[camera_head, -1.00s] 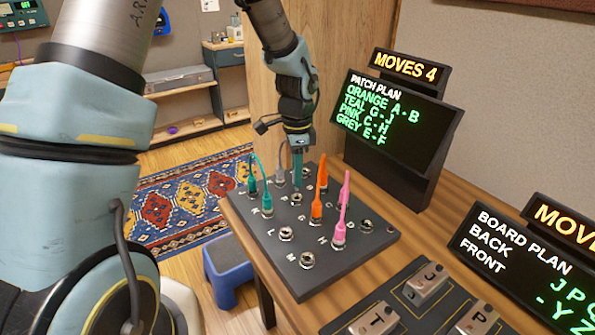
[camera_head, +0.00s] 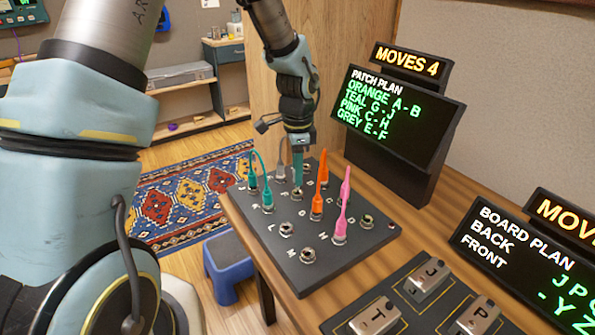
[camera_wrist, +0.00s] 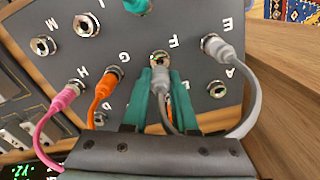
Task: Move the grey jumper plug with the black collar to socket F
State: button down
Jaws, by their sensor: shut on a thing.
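My gripper (camera_wrist: 158,85) is shut on a grey jumper plug (camera_wrist: 164,76), which also shows between its teal fingers in the wrist view. The plug's tip is at socket F (camera_wrist: 160,57), lined up with it and touching or inside it; I cannot tell how deep. The black collar cannot be made out behind the fingers. The other grey plug (camera_wrist: 222,52) sits in socket E, its lead looping down to the right of the fingers. In the head view, my gripper (camera_head: 297,174) is upright over the far part of the dark patch board (camera_head: 262,232).
An orange jumper (camera_head: 318,196) and a pink jumper (camera_head: 342,210) stand just right of my gripper, and a teal jumper (camera_head: 267,190) to its left. Several empty sockets are nearer. The patch plan screen (camera_head: 395,130) lists grey E-F.

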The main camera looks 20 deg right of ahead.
jog(key=shift+f+b, duration=0.85)
jog(key=shift+f, duration=0.6)
jog(key=c, duration=0.6)
grip_release()
jog(key=shift+r, duration=0.1)
notch_tip(320, 180, up, 11)
jog(key=shift+f+b, duration=0.15)
jog(key=shift+b, duration=0.5)
jog(key=s+a+n, duration=0.1)
jog(key=a+n, duration=0.5)
jog(key=a, duration=0.4)
jog(key=s+a+f+n+t, duration=0.1)
jog(key=a+n, duration=0.6)
jog(key=a, duration=0.3)
jog(key=s+a+n, duration=0.2)
jog(key=a+n, duration=0.4)
jog(key=a, duration=0.4)
jog(key=shift+a+f+t, duration=0.15)
jog(key=shift+f+t, duration=0.05)
jog(key=shift+t, duration=0.1)
